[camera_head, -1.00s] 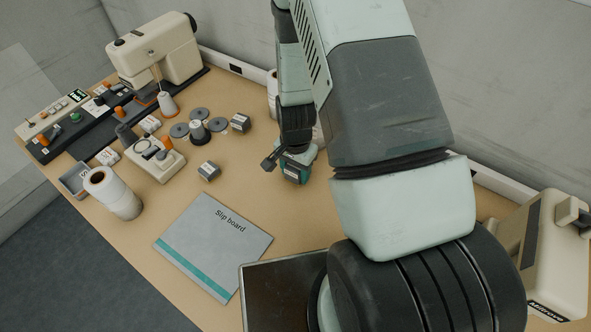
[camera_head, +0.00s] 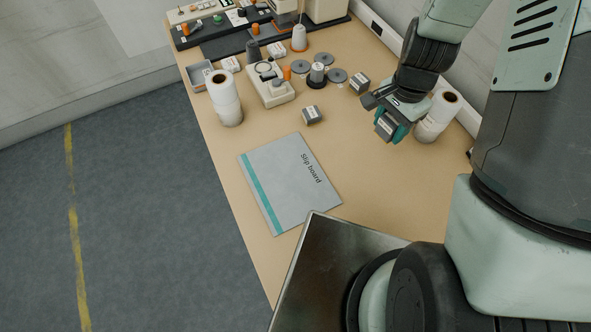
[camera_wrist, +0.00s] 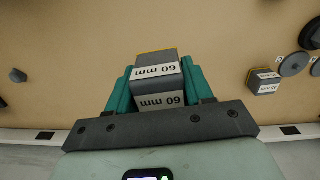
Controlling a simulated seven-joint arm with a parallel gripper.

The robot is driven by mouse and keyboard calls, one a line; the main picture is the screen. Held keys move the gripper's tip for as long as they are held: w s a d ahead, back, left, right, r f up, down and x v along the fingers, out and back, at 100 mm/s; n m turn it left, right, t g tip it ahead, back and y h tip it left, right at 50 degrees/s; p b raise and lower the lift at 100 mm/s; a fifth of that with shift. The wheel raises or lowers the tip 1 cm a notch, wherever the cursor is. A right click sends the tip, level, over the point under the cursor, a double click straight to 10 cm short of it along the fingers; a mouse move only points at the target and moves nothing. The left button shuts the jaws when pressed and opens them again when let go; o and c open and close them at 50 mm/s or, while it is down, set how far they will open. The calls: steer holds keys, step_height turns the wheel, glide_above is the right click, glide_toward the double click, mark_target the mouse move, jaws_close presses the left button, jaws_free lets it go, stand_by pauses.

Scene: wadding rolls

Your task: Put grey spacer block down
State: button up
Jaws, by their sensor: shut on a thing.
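My gripper (camera_head: 391,128) is shut on a grey spacer block (camera_head: 385,124), at the right side of the table in the head view, just left of a white roll. In the wrist view the block (camera_wrist: 158,82) sits between the teal fingers and shows "60 mm" labels. Whether its underside touches the table I cannot tell. Two similar grey blocks stand free on the table: one left of the gripper (camera_head: 312,115), one behind it (camera_head: 360,85). The grey slip board (camera_head: 290,182) lies flat in front, with nothing on it.
White rolls stand at right (camera_head: 437,117) and left (camera_head: 226,100). Grey discs (camera_head: 337,75), a small beige device (camera_head: 270,84) and a sewing machine (camera_head: 322,8) are at the back. A dark metal plate (camera_head: 325,262) is at the front. Tabletop right of the slip board is clear.

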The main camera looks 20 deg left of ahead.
steer(key=s+a+n, duration=0.4)
steer(key=a, duration=0.7)
steer(key=n, duration=0.3)
glide_above(290, 167)
step_height(290, 167, down, 5)
steer(key=shift+r, duration=0.1)
steer(key=shift+f, duration=2.3)
steer(key=shift+f, duration=0.15)
steer(key=o, duration=1.1)
